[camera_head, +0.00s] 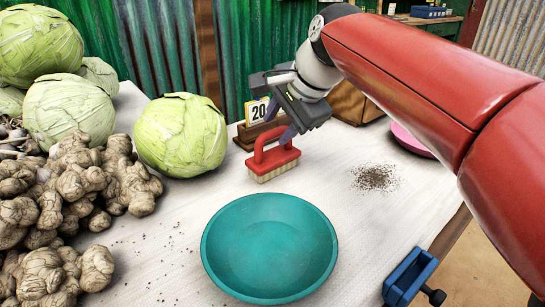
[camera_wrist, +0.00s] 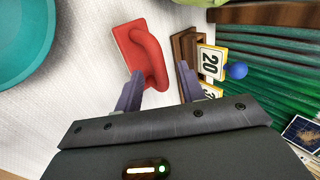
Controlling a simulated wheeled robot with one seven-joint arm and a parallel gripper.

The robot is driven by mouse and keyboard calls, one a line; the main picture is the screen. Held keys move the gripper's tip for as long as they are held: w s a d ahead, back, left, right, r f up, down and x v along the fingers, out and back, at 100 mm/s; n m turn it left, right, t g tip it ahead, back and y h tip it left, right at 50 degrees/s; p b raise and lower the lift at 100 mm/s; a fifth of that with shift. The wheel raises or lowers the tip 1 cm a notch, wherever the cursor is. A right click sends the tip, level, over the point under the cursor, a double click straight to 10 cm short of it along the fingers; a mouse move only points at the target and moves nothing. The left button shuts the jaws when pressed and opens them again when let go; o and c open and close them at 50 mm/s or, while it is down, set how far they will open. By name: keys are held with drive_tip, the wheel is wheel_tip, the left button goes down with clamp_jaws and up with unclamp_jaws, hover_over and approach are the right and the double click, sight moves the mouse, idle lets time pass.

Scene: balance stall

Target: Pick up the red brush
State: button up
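The red brush (camera_head: 273,158) stands upright on the white cloth, its pale bristles down and its loop handle on top. My gripper (camera_head: 279,122) is just above and behind it, with the fingertips close to the handle. In the wrist view the brush (camera_wrist: 151,50) shows from above. There my gripper (camera_wrist: 159,87) is open, with its two fingers apart and the near end of the handle in line with the gap between them. I cannot tell whether either finger touches the handle.
A wooden holder with a "20" price card (camera_head: 257,111) stands right behind the brush. A teal bowl (camera_head: 322,230) is in front of it. A cabbage (camera_head: 181,135) and ginger roots (camera_head: 75,185) are at left. Dark seeds (camera_head: 375,177) and a blue clamp (camera_head: 408,277) are at right.

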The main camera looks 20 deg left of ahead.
sight(275, 131)
drive_tip(key=x, duration=0.3)
drive_tip(key=shift+w+a+f, duration=0.1)
drive_tip(key=shift+f, duration=0.2)
clamp_jaws()
